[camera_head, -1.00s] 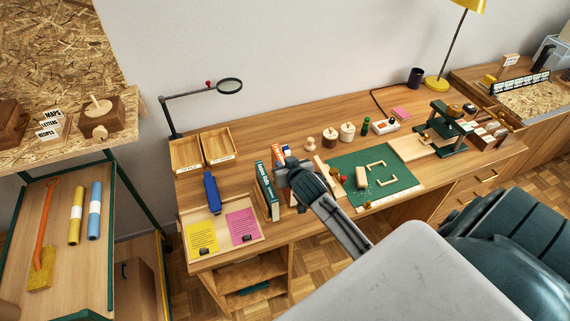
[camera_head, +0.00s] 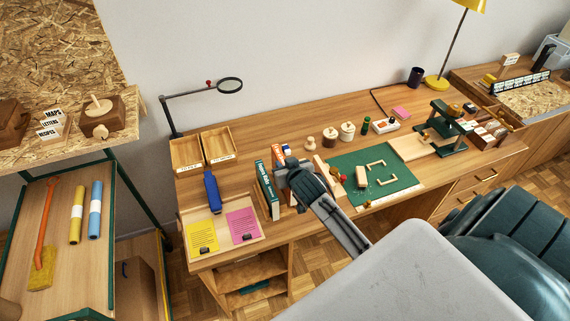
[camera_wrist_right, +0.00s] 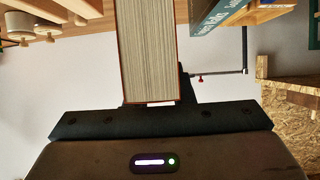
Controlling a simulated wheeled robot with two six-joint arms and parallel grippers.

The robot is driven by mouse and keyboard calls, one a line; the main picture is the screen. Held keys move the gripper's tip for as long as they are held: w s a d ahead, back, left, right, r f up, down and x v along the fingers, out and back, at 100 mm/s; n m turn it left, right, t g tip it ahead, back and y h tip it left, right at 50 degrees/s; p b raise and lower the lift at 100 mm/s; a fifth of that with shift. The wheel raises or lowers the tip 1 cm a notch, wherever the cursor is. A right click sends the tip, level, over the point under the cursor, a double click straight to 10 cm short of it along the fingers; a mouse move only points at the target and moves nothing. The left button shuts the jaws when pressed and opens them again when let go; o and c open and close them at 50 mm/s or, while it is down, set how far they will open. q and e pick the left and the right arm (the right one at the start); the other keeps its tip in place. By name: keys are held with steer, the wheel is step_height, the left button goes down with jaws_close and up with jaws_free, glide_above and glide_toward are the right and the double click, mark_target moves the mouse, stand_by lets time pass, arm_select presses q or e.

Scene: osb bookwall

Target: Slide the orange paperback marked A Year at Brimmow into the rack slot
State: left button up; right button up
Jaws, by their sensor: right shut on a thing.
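The orange paperback fills the upper middle of the right wrist view (camera_wrist_right: 148,50). Its pale page edges face the camera, with thin orange cover edges at both sides; the title is not readable. My right gripper (camera_head: 288,170) is shut on it, above the front part of the desk. In the head view the gripper and forearm hide most of the book. A teal book (camera_head: 264,188) stands upright just left of the gripper, and it also shows in the right wrist view (camera_wrist_right: 222,12). The rack slot is mostly hidden behind the gripper. My left gripper is not in view.
Left of the teal book are a blue object (camera_head: 212,192) and a tray with yellow (camera_head: 202,236) and pink (camera_head: 243,225) sheets. Right of the gripper lies a green mat (camera_head: 395,180) with small wooden parts. Lidded pots (camera_head: 347,131) stand behind it.

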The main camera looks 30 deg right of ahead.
steer(key=shift+f+b, duration=1.5)
steer(key=shift+f, duration=1.35)
steer(key=o, duration=1.2)
steer(key=shift+c, duration=0.2)
steer(key=shift+r, duration=0.15)
steer(key=shift+r+p, duration=3.4)
steer(key=shift+p, duration=0.15)
